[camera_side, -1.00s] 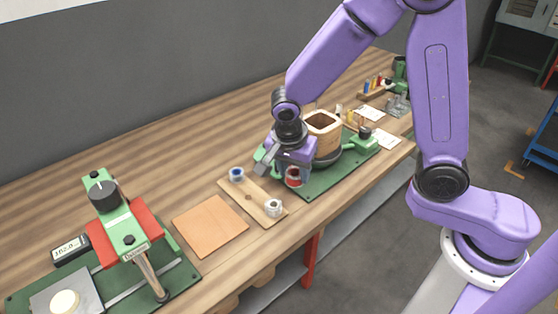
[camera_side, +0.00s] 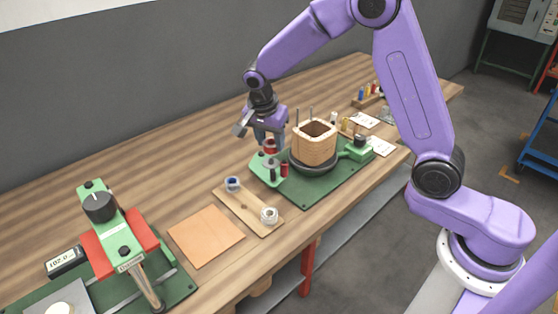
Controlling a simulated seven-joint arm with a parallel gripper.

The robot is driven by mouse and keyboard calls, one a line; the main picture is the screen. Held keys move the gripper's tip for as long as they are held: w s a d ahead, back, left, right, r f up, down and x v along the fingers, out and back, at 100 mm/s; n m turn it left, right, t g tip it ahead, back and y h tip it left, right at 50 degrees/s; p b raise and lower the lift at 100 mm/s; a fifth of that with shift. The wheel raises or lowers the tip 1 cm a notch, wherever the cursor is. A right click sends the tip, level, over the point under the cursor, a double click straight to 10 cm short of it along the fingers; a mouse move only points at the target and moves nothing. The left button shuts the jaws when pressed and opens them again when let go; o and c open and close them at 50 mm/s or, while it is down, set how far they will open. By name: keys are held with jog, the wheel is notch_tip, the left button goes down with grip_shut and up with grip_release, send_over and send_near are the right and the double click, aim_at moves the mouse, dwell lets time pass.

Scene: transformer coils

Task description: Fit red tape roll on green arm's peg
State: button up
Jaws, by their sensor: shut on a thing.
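My gripper (camera_side: 269,138) is shut on the red tape roll (camera_side: 269,147), which shows small and partly hidden between the fingers. The roll is close to the green arm (camera_side: 262,172), which lies at the left end of the green baseplate. A thin grey upright post (camera_side: 271,172) stands on the green arm, just below the roll in the picture. I cannot tell whether the roll is over this peg or behind it. A slim dark red cylinder (camera_side: 284,169) stands beside the post.
A wooden square coil form (camera_side: 314,147) on a round dark base stands right of my gripper. A wooden board (camera_side: 245,210) bears a blue roll (camera_side: 232,184) and a white roll (camera_side: 268,215). An orange-tan mat (camera_side: 205,237) and a green press (camera_side: 112,228) lie farther left.

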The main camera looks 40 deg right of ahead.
jog(key=w+d, duration=0.3)
jog(key=w, duration=0.1)
send_over(270, 159)
jog(key=shift+f, duration=2.6)
jog(key=shift+f, duration=1.45)
jog(key=o, duration=1.5)
